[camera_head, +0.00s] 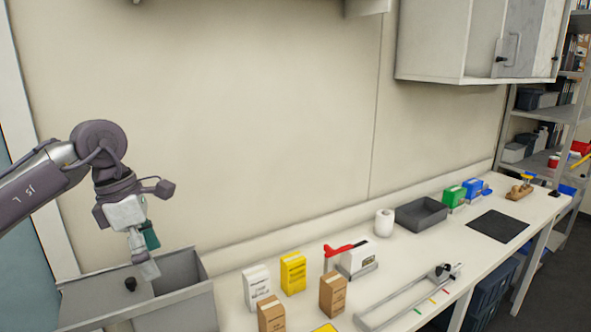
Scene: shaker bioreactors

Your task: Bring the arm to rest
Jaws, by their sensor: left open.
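My left arm comes in from the left, raised in front of the wall. Its left gripper (147,262) points down over the grey open box (185,308) at the bench's left end. The gripper is open, and I see nothing held in it. A small dark round thing (130,284) shows beside the fingertips, against the inside of the box. I cannot tell whether the fingertips reach below the box's rim. My right gripper is not in view.
On the white bench (405,270) stand white (257,287), yellow (293,273) and brown boxes (332,294), a red-handled device (357,260), a paper roll (384,222), a dark tray (420,214) and a metal rail frame (410,300). A wall cabinet (480,40) hangs at upper right.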

